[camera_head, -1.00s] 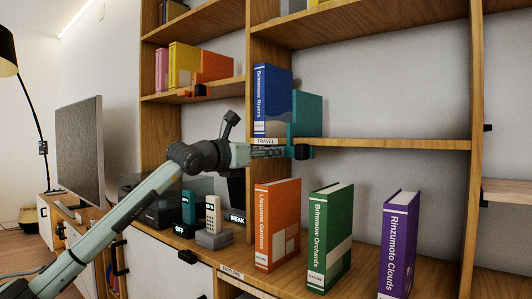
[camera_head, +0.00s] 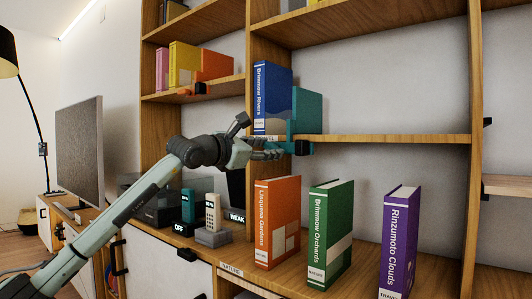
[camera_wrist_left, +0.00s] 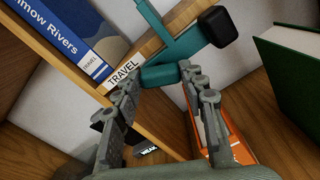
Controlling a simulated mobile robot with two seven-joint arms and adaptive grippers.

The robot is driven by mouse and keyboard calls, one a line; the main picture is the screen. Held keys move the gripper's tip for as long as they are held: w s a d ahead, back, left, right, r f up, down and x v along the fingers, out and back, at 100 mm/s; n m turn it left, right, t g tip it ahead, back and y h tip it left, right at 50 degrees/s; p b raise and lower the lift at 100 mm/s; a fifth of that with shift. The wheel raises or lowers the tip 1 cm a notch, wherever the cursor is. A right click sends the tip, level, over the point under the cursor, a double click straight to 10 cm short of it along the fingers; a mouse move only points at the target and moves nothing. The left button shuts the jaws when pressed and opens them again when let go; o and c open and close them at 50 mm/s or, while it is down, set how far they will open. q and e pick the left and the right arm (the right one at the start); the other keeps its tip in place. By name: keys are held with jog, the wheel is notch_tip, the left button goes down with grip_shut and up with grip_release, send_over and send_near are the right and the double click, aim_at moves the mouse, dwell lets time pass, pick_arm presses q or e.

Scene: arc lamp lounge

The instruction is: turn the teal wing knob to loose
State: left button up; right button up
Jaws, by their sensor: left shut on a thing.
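The teal wing knob (camera_wrist_left: 164,76) sits at the front edge of the shelf, by the TRAVEL label. In the left wrist view its rounded teal block lies between my fingertips, with a teal bar (camera_wrist_left: 182,46) and a black end piece (camera_wrist_left: 218,27) beyond. My left gripper (camera_wrist_left: 160,80) is shut on the knob. In the head view the left gripper (camera_head: 281,150) reaches in from the left, its fingers just below the shelf edge; the knob is partly hidden there, with the black end (camera_head: 303,148) showing. My right gripper is not in view.
Below stand orange (camera_head: 277,222), green (camera_head: 330,235) and purple (camera_head: 398,240) books. A teal upright piece (camera_head: 188,206) and dark boxes stand left of them. The shelf right of the teal panel is clear.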

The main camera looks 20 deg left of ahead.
pick_arm(q)
jog(key=m, duration=0.3)
jog(key=shift+m+b, duration=0.3)
jog(key=shift+m, duration=0.1)
jog(key=m, duration=0.3)
jog(key=shift+m, duration=0.3)
jog(key=m, duration=0.3)
jog(key=shift+m, duration=1.1)
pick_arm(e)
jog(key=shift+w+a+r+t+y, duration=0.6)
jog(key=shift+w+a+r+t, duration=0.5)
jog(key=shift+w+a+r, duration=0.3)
pick_arm(q)
jog(key=shift+f, duration=0.1)
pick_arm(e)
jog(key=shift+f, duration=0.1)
pick_arm(q)
jog(key=o, duration=1.2)
jog(key=shift+c, duration=0.2)
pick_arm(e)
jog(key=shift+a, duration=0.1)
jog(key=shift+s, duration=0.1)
pick_arm(q)
jog(key=v, duration=1.2)
